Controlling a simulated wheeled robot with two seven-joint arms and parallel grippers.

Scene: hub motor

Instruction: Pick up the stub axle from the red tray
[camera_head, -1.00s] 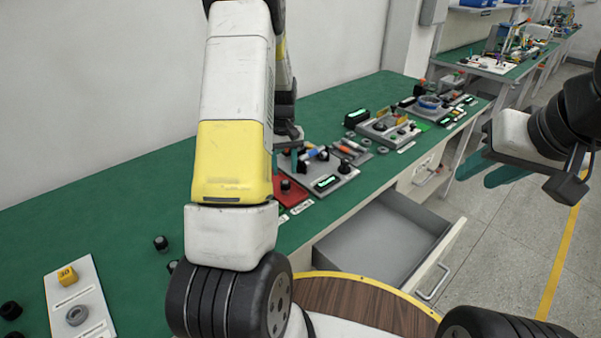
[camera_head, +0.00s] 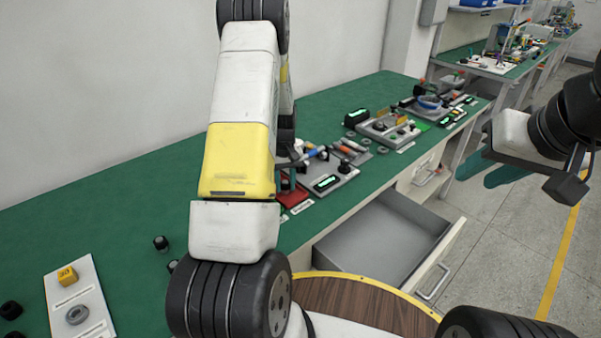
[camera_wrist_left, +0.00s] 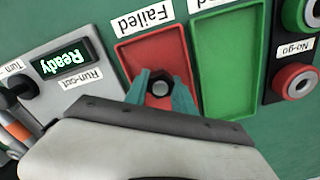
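The stub axle (camera_wrist_left: 159,88) shows in the left wrist view as a small dark piece with a grey hexagonal top, inside the red tray (camera_wrist_left: 138,57) labelled "Failed". My left gripper (camera_wrist_left: 160,84) has its teal fingers apart, one on each side of the axle. I cannot tell whether they touch it. In the head view the red tray (camera_head: 294,199) is partly behind my left arm, and my left gripper (camera_head: 289,178) is over it; the axle is hidden there. My right gripper (camera_head: 488,171) is open and empty above the floor at the right.
A green tray (camera_wrist_left: 225,65) lies beside the red one. A grey run-out unit (camera_wrist_left: 62,88) with a "Ready" display stands on the other side. An open drawer (camera_head: 381,243) juts from the bench. A white board (camera_head: 88,291) lies at the front left.

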